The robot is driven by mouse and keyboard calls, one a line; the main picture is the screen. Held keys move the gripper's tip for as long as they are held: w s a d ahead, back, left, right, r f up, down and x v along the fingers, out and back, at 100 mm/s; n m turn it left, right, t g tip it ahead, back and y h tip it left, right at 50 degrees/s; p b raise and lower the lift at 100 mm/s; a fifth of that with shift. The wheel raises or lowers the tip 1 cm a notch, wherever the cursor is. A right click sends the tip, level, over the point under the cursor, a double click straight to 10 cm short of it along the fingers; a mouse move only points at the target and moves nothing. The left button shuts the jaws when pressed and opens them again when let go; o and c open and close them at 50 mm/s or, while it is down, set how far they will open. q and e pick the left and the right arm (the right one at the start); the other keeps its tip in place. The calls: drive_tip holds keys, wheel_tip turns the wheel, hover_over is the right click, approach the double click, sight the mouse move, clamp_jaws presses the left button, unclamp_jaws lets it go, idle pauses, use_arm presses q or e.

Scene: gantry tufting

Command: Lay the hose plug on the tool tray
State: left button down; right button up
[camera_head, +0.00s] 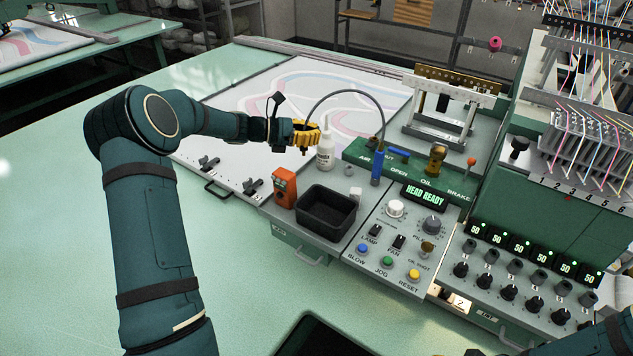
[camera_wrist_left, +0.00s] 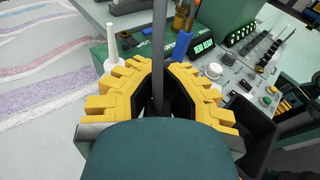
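My left gripper (camera_head: 307,137), with yellow ridged fingers, is above the tufting bed's right side, left of the control console. In the left wrist view its fingers (camera_wrist_left: 160,100) close around a dark grey hose (camera_wrist_left: 160,45). In the head view the hose (camera_head: 345,93) arches from the gripper to the upright blue cylinder (camera_head: 377,165) on the console. The plug itself is not distinguishable; the fingers seem to hide it. The black tool tray (camera_head: 318,226) looks empty, lower right of the gripper. Yellow parts at the left wrist view's right edge may be my right gripper (camera_wrist_left: 286,104); their state is unclear.
A white bottle (camera_head: 326,148) stands close to the left gripper. An orange device (camera_head: 284,187) stands left of the tray. Knobs, buttons and an upright brass part (camera_head: 436,160) are to the right. The green table (camera_head: 235,255) has free room at the left front.

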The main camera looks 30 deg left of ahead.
drive_tip(key=shift+w+f, duration=0.1)
use_arm(q)
drive_tip(key=shift+w+f, duration=0.15)
drive_tip(key=shift+f, duration=4.2)
drive_tip(key=shift+r, duration=0.1)
drive_tip(key=shift+f, duration=0.3)
use_arm(e)
drive_tip(key=shift+f, duration=0.15)
use_arm(q)
drive_tip(key=c, duration=1.1)
unclamp_jaws()
drive_tip(key=shift+c, duration=0.2)
drive_tip(key=shift+r, duration=0.1)
